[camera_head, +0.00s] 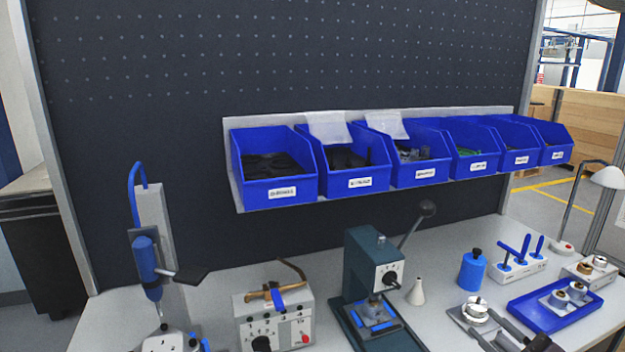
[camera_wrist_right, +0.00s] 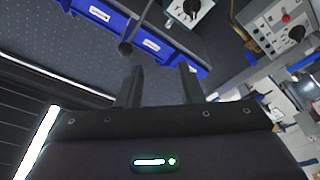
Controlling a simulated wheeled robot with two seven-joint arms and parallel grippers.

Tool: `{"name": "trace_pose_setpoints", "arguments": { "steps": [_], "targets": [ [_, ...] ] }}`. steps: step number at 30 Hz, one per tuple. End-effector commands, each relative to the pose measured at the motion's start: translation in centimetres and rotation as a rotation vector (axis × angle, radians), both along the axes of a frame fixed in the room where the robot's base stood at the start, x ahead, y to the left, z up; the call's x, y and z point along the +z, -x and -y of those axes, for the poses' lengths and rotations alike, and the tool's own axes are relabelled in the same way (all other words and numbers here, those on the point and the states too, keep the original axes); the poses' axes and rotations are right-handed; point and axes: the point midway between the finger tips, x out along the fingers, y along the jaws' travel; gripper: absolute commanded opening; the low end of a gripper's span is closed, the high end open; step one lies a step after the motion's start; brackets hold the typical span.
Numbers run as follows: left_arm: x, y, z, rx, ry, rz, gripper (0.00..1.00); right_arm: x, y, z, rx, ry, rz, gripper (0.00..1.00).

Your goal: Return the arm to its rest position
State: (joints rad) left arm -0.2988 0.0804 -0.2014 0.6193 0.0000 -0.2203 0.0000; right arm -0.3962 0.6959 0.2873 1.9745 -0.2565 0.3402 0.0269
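My right gripper (camera_head: 488,328) shows at the bottom right edge of the head view, low in front of the small metal fixture (camera_head: 474,312) and left of the blue tray (camera_head: 527,317). In the right wrist view its two dark fingers (camera_wrist_right: 159,82) stand apart with nothing between them, so it is open and empty. The wrist view is tilted, with the blue bins (camera_wrist_right: 130,28) and the workbench equipment beyond the fingers. My left gripper is in neither view. Most of my right arm is cut off by the frame.
On the bench stand a green press (camera_head: 372,262) with a raised lever, a grey control box (camera_head: 272,318), a blue screwdriver station (camera_head: 147,262), a blue bottle (camera_head: 472,270) and a white funnel (camera_head: 416,291). The tray holds metal housings. A lamp (camera_head: 608,177) stands at far right.

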Motion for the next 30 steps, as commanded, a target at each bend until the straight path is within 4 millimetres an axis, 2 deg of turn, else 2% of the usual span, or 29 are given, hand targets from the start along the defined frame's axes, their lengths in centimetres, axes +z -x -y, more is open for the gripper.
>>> {"name": "trace_pose_setpoints", "arguments": {
  "steps": [3, 8, 13, 18, 21, 25, 30],
  "targets": [
    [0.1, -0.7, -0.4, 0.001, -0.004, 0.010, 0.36, -1.7, -0.1, -0.5, -0.062, -0.015, -0.073, 0.34],
    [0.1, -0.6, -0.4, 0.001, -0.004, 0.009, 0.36, -4.6, 0.1, -1.4, -0.168, -0.039, -0.208, 0.34],
    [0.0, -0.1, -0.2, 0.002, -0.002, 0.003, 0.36, -8.9, 1.6, -3.0, -0.322, -0.081, -0.435, 0.34],
    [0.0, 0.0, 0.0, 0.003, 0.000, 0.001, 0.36, -13.5, 5.8, -5.4, -0.493, -0.133, -0.760, 0.34],
    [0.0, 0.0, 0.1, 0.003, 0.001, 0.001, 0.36, -15.2, 8.7, -6.9, -0.563, -0.155, -0.938, 0.34],
    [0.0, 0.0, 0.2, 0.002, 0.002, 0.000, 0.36, -16.4, 12.1, -8.5, -0.618, -0.173, -1.117, 0.34],
    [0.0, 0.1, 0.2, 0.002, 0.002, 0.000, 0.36, -16.9, 15.8, -10.3, -0.658, -0.188, -1.300, 0.34]
  ]
}}
